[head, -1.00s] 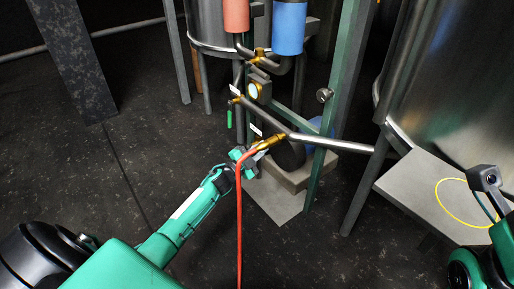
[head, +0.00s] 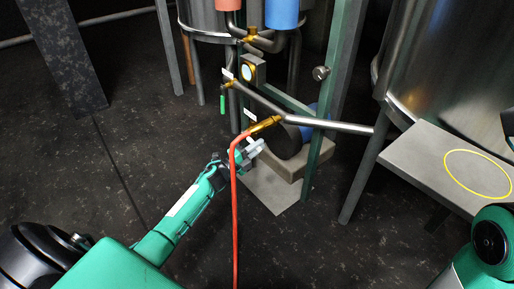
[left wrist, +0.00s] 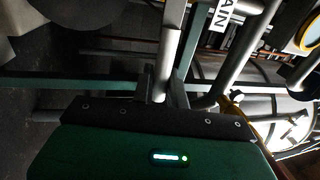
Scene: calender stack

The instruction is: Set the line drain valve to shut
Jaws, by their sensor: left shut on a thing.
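The brass line drain valve (head: 265,124) sits at the low end of the slanted pipe in the head view, with a red hose (head: 234,215) hanging from it. My left gripper (head: 247,153) is just below the valve, beside the hose, and is shut on a small pale grey part that looks like the valve's handle. The exact grip is partly hidden. My right gripper is not in view.
A green post (head: 323,130) and a steel pipe (head: 330,124) stand close to the right. A grey platform (head: 425,170) with a yellow ring (head: 478,175) is at right.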

